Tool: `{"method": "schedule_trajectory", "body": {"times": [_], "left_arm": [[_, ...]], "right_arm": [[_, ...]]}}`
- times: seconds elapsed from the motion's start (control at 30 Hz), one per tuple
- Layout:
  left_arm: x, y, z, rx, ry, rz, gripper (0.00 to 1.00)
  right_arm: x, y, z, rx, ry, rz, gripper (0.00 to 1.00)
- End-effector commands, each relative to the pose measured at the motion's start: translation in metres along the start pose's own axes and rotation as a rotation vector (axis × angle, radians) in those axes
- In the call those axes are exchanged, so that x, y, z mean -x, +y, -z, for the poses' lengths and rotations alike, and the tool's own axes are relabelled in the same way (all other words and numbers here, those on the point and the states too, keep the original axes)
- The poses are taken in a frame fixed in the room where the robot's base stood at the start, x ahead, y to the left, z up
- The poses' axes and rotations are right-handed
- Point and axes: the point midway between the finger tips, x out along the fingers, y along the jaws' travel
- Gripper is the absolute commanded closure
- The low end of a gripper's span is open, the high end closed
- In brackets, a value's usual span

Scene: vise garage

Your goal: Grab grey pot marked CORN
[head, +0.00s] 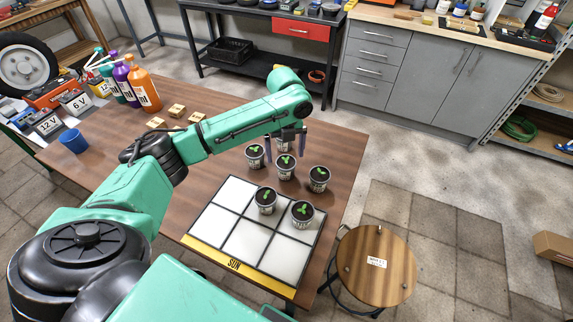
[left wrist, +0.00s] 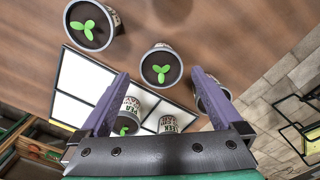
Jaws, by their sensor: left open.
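Several grey pots with dark soil and green sprouts stand on the wooden table (head: 190,98). One pot (head: 255,156) stands left of my left gripper (head: 286,140), one pot (head: 286,169) is just in front of it, and one pot (head: 319,179) is to the right. Two more pots, (head: 265,200) and (head: 302,214), stand on the white grid tray (head: 235,192). No CORN label is readable; one pot (left wrist: 131,108) in the left wrist view seems marked PEA. My left gripper is open and empty, above the pots.
The tray has a yellow SUN edge (head: 233,264).

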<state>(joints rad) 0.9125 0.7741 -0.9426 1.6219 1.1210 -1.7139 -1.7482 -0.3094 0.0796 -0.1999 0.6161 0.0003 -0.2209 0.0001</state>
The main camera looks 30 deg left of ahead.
Motion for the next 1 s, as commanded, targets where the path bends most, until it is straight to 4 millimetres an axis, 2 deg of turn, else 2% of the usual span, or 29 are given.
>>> {"method": "schedule_trajectory", "body": {"times": [0.27, 0.4, 0.63, 0.67, 0.8, 0.87, 0.9, 1.0], "left_arm": [[-0.04, 0.001, 0.003, 0.0, 0.001, -0.002, 0.0], [-0.067, 0.001, 0.004, 0.001, 0.0, -0.001, 0.0], [-0.074, 0.001, 0.004, 0.0, -0.002, 0.001, 0.0], [-0.074, 0.001, 0.004, 0.0, -0.002, 0.001, 0.04], [-0.073, 0.001, 0.004, 0.0, -0.002, 0.001, 0.57], [-0.073, 0.001, 0.004, 0.0, -0.002, 0.001, 0.8], [-0.073, 0.001, 0.004, 0.0, -0.002, 0.002, 0.86], [-0.073, 0.001, 0.004, 0.0, -0.002, 0.002, 0.86]], "right_arm": [[0.014, 0.002, 0.009, 0.0, 0.012, -0.002, 0.5], [0.018, 0.002, 0.011, 0.0, 0.016, -0.002, 0.5], [0.017, 0.002, 0.011, 0.0, 0.016, -0.002, 0.5], [0.017, 0.002, 0.011, 0.0, 0.016, -0.002, 0.5], [0.017, 0.002, 0.011, 0.001, 0.016, -0.002, 0.5], [0.017, 0.002, 0.011, 0.001, 0.016, -0.002, 0.5], [0.017, 0.002, 0.011, 0.001, 0.016, -0.002, 0.5], [0.017, 0.002, 0.011, 0.001, 0.015, -0.002, 0.5]]}}
